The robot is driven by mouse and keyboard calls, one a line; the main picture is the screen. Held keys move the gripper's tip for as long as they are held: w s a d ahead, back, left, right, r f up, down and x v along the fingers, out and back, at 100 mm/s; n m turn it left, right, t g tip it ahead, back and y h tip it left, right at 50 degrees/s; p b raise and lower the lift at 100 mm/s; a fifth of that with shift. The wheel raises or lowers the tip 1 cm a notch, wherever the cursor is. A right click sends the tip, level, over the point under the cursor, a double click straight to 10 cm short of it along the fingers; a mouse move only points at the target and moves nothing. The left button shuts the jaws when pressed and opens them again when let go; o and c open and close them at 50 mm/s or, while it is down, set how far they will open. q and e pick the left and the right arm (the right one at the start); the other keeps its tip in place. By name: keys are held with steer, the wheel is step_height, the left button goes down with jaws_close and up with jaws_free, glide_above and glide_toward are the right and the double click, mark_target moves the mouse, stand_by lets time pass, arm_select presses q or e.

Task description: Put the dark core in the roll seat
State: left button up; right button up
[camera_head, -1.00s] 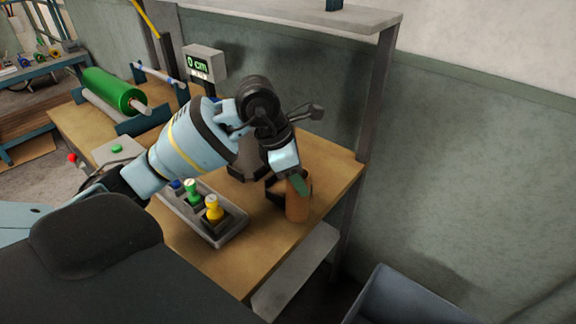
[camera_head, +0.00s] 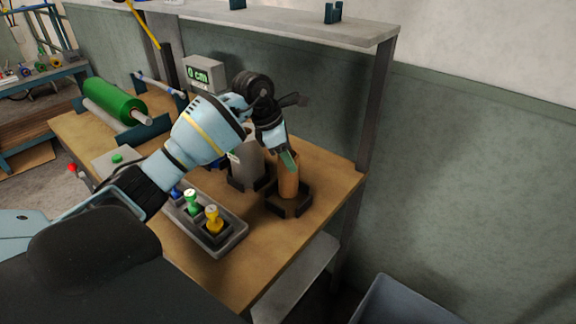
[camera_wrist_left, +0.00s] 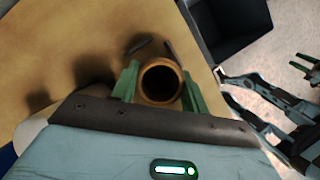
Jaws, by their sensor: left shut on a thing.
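A brown hollow tube (camera_head: 289,182), the likely dark core, stands upright at a dark square seat (camera_head: 289,205) near the table's right end. Its lower end appears inside the seat's walls; how deep cannot be told. My left gripper (camera_head: 289,160) is shut on its upper part. In the left wrist view the tube's open end (camera_wrist_left: 160,67) shows between the green fingers (camera_wrist_left: 160,84). My right gripper (camera_wrist_left: 305,66) shows small at the right edge there, green fingers apart, away from the tube.
A grey roll (camera_head: 247,163) stands in another dark seat just left. A grey tray (camera_head: 231,241) with coloured knobs is in front. A green roll (camera_head: 112,98) lies at the back left. A shelf (camera_head: 290,22) hangs above. A grey-blue bin (camera_head: 415,305) stands below right.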

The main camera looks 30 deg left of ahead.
arm_select(q)
step_height(320, 180, down, 3)
steer(key=shift+w+a+f, duration=0.1)
steer(key=shift+w, duration=0.05)
steer(key=shift+f, duration=0.15)
arm_select(e)
steer(key=shift+w+d+r, duration=0.2)
steer(key=shift+w+r, duration=0.1)
steer(key=shift+r, duration=0.05)
arm_select(q)
steer(key=shift+f, duration=0.2)
steer(key=o, duration=1.3)
steer(key=shift+c, duration=0.2)
arm_select(e)
steer(key=shift+s+a+f, duration=0.1)
arm_select(q)
steer(key=shift+r, duration=0.15)
steer(key=shift+a+r, duration=0.1)
steer(key=shift+r, duration=0.2)
steer(key=v, duration=1.1)
steer(key=shift+r, duration=0.2)
arm_select(e)
steer(key=shift+s, duration=0.1)
